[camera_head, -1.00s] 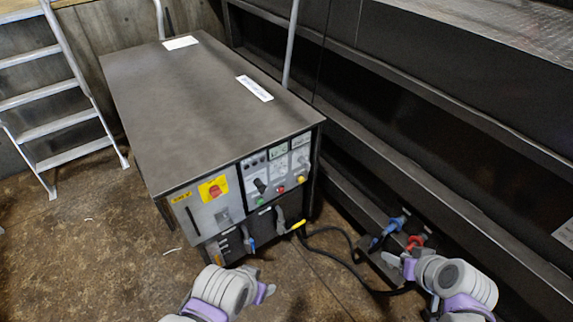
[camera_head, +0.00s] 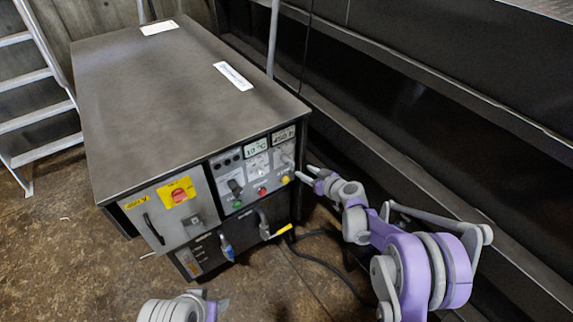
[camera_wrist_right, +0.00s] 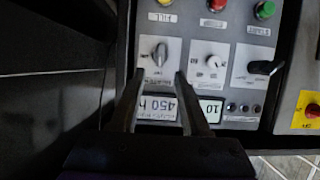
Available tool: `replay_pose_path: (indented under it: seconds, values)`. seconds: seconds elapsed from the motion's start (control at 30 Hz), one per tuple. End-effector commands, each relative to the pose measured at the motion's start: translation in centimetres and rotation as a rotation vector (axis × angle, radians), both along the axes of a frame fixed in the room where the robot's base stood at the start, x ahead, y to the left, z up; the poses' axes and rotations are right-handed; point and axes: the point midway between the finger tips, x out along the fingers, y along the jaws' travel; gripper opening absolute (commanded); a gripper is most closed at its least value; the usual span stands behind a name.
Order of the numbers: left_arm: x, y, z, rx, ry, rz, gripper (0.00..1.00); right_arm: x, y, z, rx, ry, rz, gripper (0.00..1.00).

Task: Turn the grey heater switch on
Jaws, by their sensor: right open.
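The grey heater switch (camera_wrist_right: 160,53) is a small rotary knob on a light panel above the hour display (camera_wrist_right: 157,107) in the right wrist view. In the head view it sits at the right end of the machine's control panel (camera_head: 287,158). My right gripper (camera_wrist_right: 160,75) is open, with its two fingertips to either side of the knob and just short of it in the picture. In the head view the right gripper (camera_head: 305,173) is at the panel's right edge. Contact cannot be told. My left gripper (camera_head: 216,305) is only partly visible at the bottom edge.
Close by are a white dial (camera_wrist_right: 212,62), a black switch (camera_wrist_right: 265,67), and yellow (camera_wrist_right: 160,16), red (camera_wrist_right: 215,5) and green (camera_wrist_right: 264,10) buttons. A yellow-handled lever (camera_head: 281,231) sticks out below the panel. A dark metal structure (camera_head: 400,110) stands close on the right.

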Motion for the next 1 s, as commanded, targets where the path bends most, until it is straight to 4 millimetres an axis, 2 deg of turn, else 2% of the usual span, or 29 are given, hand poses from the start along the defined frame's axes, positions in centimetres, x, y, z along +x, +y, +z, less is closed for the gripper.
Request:
replay_pose_path:
  seconds: [0.43, 0.63, 0.9, 1.0]
  values:
    - [0.0, 0.0, -1.2, 0.000, 0.004, 0.000, 0.63, 5.9, 4.4, -3.1, 0.000, 0.001, 0.002, 0.46]
    - [0.0, 0.0, -1.3, 0.000, 0.005, 0.000, 0.63, 7.0, 5.1, -3.6, -0.001, 0.002, 0.001, 0.46]
    - [0.1, 0.0, -1.3, 0.000, 0.005, 0.000, 0.63, 7.0, 5.1, -3.6, -0.001, 0.002, 0.000, 0.46]
    - [0.1, 0.0, -1.3, 0.000, 0.005, 0.000, 0.63, 7.0, 5.1, -3.6, -0.001, 0.002, 0.000, 0.30]
